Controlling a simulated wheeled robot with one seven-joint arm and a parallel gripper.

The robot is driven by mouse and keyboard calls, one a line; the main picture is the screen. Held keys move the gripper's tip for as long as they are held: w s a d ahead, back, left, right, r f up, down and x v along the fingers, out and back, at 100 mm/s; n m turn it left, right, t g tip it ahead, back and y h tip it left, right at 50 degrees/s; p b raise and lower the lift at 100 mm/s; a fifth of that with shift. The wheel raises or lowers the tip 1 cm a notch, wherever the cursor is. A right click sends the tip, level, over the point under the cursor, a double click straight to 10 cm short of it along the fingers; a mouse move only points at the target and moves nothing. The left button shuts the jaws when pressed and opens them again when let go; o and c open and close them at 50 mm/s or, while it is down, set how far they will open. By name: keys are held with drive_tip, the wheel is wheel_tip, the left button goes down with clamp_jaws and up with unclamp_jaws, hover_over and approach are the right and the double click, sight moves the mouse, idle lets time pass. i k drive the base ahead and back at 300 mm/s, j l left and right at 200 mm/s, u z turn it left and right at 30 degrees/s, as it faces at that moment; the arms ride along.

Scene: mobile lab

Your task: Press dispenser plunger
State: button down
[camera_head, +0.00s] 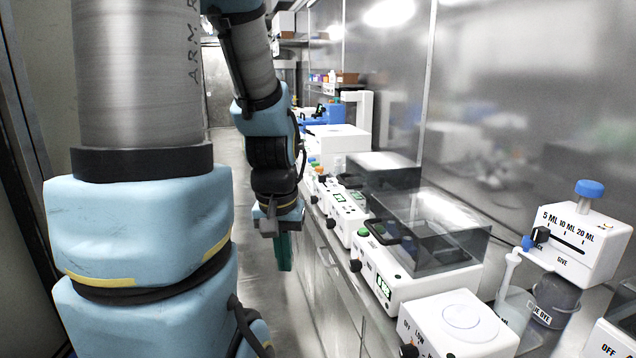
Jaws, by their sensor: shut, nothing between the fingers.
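The dispenser (575,240) stands at the right of the picture. It is a white box with 5, 10 and 20 ML marks and a slider slot, on a dark bottle (556,292). Its blue-capped plunger (589,189) stands up from the top, with a white stem visible under the cap. A white spout (509,275) hangs from its left side. My gripper (283,262) points down over the aisle, left of the bench and well apart from the dispenser. Its greenish fingers look closed together and hold nothing.
White instruments with clear or dark lids (425,225) line the bench between my gripper and the dispenser. A white hotplate-like device (458,322) sits in front of the dispenser. A metal wall (540,90) runs behind. The aisle floor (232,160) is free.

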sight(588, 189)
drive_tip(key=z, duration=1.4)
